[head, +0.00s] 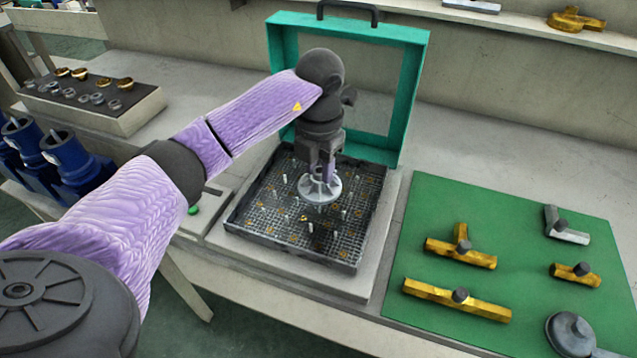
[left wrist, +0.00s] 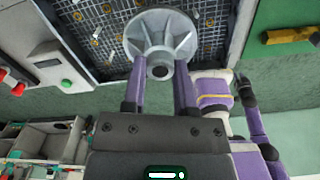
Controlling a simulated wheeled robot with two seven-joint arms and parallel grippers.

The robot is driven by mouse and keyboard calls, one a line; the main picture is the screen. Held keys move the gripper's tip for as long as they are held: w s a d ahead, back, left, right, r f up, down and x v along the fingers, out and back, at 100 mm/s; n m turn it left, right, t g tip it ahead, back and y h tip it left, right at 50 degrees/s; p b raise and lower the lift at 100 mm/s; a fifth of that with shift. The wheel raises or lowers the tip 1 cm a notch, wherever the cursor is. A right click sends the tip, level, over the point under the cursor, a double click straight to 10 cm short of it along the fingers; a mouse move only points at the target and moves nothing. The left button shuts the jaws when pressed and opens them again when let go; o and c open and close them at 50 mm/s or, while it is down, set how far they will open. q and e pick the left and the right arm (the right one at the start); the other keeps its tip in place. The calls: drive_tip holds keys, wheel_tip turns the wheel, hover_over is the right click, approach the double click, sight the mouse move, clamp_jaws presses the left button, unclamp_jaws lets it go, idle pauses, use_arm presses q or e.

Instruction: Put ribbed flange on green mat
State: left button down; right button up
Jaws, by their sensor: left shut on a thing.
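The ribbed flange (head: 318,188) is a light grey disc with radial ribs and a central hub. My left gripper (head: 321,172) is shut on its hub and holds it above the dark grid tray (head: 265,232). In the left wrist view the flange (left wrist: 162,38) sits between the two purple fingers of the left gripper (left wrist: 160,75). Whether the flange touches the pegs below it is hard to tell. The green mat (head: 510,235) lies to the right of the tray. My right gripper is not in the head view.
The mat bears brass fittings (head: 460,300), a silver elbow (head: 566,228) and a dark grey round part (head: 570,334). The mat's upper left is bare. A teal-framed lid (head: 412,95) stands open behind the tray. Blue pumps (head: 70,158) stand at left.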

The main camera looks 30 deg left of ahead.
sight(320, 171)
use_arm(q)
wheel_tip(320, 171, up, 4)
drive_tip(key=shift+f+p, duration=0.25)
drive_tip(key=shift+p, duration=0.55)
wheel_tip(320, 171, up, 2)
drive_tip(key=shift+r+p, duration=0.1)
drive_tip(key=shift+p, duration=0.85)
drive_tip(key=shift+r+p, duration=0.6)
drive_tip(key=shift+f, duration=0.1)
drive_tip(key=shift+w, duration=0.1)
